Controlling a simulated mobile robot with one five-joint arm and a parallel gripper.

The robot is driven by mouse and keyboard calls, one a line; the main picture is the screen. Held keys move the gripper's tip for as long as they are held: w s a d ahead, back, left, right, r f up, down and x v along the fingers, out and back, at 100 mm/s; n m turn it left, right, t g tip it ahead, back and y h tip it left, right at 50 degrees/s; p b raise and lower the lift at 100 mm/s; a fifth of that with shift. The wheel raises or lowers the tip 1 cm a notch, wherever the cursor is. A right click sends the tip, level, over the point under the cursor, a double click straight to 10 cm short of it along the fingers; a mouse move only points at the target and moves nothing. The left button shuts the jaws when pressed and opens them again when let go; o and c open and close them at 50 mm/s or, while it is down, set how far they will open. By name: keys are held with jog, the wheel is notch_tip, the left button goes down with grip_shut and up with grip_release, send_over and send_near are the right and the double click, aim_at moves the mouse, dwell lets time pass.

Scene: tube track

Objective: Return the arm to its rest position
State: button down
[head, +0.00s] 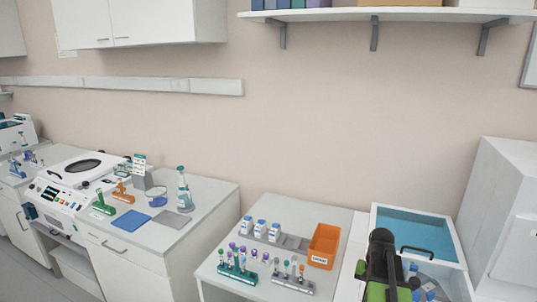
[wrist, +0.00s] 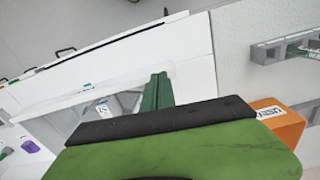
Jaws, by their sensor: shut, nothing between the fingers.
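My arm, black and green, shows at the lower right of the head view, in front of an open white chest (head: 462,243) with a blue inside. In the wrist view my gripper (wrist: 158,90) is shut; its dark green fingers lie together with nothing between them. The fingertips cannot be made out in the head view. The gripper is beside an orange bin (head: 323,246), which also shows at the right of the wrist view (wrist: 283,122).
A rack of capped tubes (head: 238,272) and a grey rack (head: 292,283) stand on the front bench, with several white bottles (head: 260,229) behind. A large white cabinet (head: 500,215) is at the right. A shelf (head: 390,14) hangs above.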

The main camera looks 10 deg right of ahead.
jog(key=w+a+n, duration=0.1)
jog(key=a, duration=0.3)
jog(key=w+a+f+n, duration=0.1)
jog(key=a, duration=0.4)
jog(key=w+a+n, duration=0.1)
jog(key=w+a, duration=0.1)
jog(key=a, duration=0.3)
jog(key=shift+w+a+f+b, duration=0.1)
jog(key=shift+a+f+b, duration=0.05)
jog(key=shift+b, duration=0.25)
jog(key=s+a+n, duration=0.2)
jog(key=a+n, duration=0.3)
jog(key=a, duration=1.2)
jog(key=shift+s+f+b, duration=0.4)
jog(key=shift+b, duration=0.05)
jog(key=shift+a, duration=0.1)
